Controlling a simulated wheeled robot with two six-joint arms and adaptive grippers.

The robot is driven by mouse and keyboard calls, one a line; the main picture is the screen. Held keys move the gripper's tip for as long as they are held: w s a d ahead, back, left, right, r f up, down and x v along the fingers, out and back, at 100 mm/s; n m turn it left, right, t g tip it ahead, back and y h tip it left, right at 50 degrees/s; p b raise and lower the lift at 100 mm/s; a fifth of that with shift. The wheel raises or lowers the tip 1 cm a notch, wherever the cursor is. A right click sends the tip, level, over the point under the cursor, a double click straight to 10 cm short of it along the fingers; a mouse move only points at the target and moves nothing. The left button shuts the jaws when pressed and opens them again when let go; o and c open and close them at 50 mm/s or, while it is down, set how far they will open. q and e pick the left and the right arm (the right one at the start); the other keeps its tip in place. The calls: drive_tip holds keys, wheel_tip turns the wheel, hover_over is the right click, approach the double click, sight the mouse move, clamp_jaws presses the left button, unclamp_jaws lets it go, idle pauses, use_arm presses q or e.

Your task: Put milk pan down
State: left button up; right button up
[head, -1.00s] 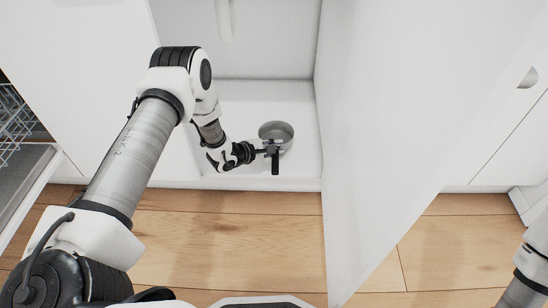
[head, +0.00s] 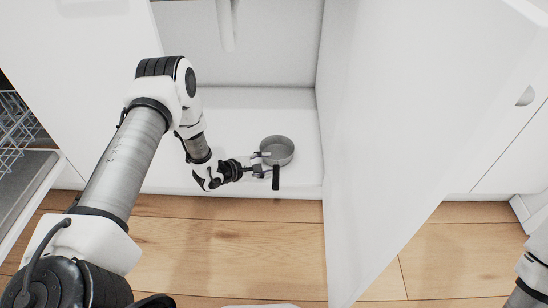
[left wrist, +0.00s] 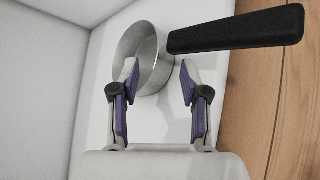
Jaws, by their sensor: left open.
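The milk pan (head: 278,150) is a small grey metal pan with a black handle. It rests upright on the white floor of the open cabinet (head: 240,110), near its front edge, with the handle pointing toward the front. My left gripper (head: 264,163) is open beside the pan, to the left of the handle. In the left wrist view the open fingers (left wrist: 160,75) are apart and empty, close to the pan (left wrist: 128,48) and its handle (left wrist: 235,29). I cannot tell whether a fingertip touches the pan wall. Only part of my right arm shows; its gripper is out of view.
An open white cabinet door (head: 400,110) stands to the right of the pan. A dish rack (head: 18,130) in a pulled-out drawer is at the far left. The wooden floor (head: 230,240) in front is clear. A white pipe hangs at the cabinet's back.

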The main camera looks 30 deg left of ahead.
use_arm(q)
drive_tip(key=p+v, duration=0.2)
drive_tip(key=v, duration=0.4)
drive_tip(key=s+d+f+m+g+h, duration=0.25)
drive_tip(key=s+d+g, duration=0.3)
drive_tip(key=s, duration=0.35)
drive_tip(key=s+d+f+m+g+h, duration=0.1)
drive_tip(key=s+d+f+m+g, duration=0.15)
drive_tip(key=s+d+g, duration=0.4)
drive_tip(key=s+a+m+g+y, duration=0.25)
drive_tip(key=s+m+y, duration=0.2)
drive_tip(key=s, duration=0.45)
drive_tip(key=s+a+m+g+y, duration=0.2)
drive_tip(key=s+a+m+y, duration=0.15)
drive_tip(key=s+m, duration=0.4)
drive_tip(key=d+m+t, duration=0.1)
drive_tip(key=w+d+r+m+t, duration=0.1)
drive_tip(key=t, duration=0.1)
drive_tip(key=w+d+m+t, duration=0.1)
drive_tip(key=d+t, duration=0.1)
drive_tip(key=shift+w+r+y, duration=0.1)
drive_tip(key=shift+r+y, duration=0.15)
use_arm(e)
wheel_tip(320, 180, up, 3)
drive_tip(key=shift+s+r, duration=0.1)
drive_tip(key=shift+r, duration=0.1)
